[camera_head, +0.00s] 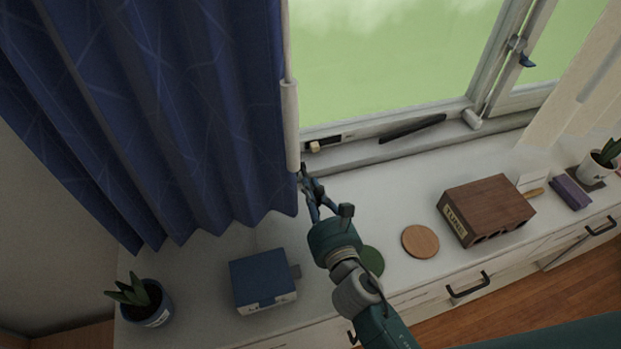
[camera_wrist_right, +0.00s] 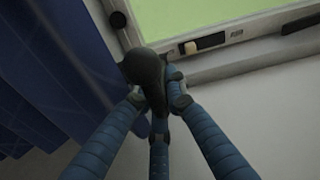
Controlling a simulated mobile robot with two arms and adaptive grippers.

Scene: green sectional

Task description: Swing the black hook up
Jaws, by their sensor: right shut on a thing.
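The black hook (camera_wrist_right: 143,68) shows in the right wrist view as a dark, rounded piece between my blue fingers, beside the lower window frame. My right gripper (camera_wrist_right: 157,98) is shut on it, and the fingers hide part of its shape. In the head view my right gripper (camera_head: 305,180) reaches up to the curtain's right edge, just below the window's lower left corner. The hook is too small and covered there to make out clearly. My left gripper is not in view.
The blue curtain (camera_head: 170,110) hangs close to the left of my gripper. A long black handle (camera_head: 413,128) lies along the window frame. On the white cabinet top are a blue box (camera_head: 262,282), a cork coaster (camera_head: 420,241), a green coaster (camera_head: 372,261) and a wooden box (camera_head: 490,205).

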